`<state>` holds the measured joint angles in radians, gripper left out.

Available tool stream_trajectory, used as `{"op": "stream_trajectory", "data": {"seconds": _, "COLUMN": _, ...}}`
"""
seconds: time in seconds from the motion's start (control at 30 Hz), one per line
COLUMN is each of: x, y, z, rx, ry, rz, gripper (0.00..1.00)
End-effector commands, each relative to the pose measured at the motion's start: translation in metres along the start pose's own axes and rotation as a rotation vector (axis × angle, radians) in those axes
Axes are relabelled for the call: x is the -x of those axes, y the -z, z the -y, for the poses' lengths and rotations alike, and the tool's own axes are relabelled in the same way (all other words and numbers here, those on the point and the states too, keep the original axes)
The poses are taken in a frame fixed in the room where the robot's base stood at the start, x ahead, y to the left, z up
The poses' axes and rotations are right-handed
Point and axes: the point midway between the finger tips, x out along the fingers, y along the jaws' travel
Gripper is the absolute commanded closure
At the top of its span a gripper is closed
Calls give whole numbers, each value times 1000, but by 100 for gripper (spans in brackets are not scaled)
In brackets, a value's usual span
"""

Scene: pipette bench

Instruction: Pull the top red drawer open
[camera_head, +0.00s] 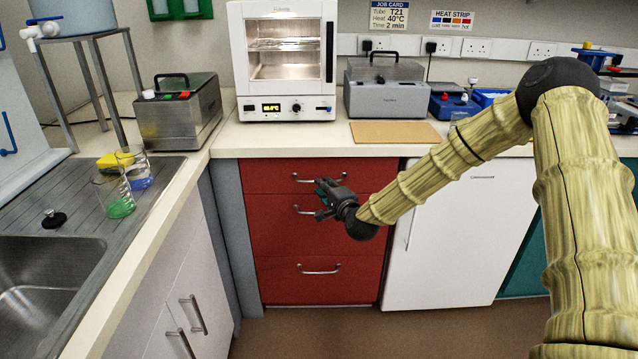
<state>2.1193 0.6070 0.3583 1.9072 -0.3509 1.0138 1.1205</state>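The top red drawer (268,178) is at the top of the red unit under the bench. It looks shut, its front in line with the drawers below. Its silver bar handle (305,179) runs across the middle, and its right part is close to my gripper in the picture. I cannot tell whether a finger touches the handle.
Below are the middle red drawer (270,225) and bottom red drawer (285,280), each with a handle. A white appliance door (455,240) stands right. White cupboards (175,310) and a sink (40,285) are left. The floor in front (330,325) is clear.

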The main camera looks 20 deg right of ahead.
Motion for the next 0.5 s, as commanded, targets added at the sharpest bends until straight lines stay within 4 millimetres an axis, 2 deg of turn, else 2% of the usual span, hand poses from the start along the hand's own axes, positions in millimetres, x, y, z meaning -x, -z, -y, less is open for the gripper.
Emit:
{"op": "stream_trajectory", "data": {"seconds": 0.2, "x": -30, "y": 0, "z": 0, "rx": 1, "ry": 0, "rz": 0, "gripper": 81}}
{"op": "stream_trajectory", "data": {"seconds": 0.5, "x": -47, "y": 0, "z": 0, "rx": -1, "ry": 0, "rz": 0, "gripper": 81}}
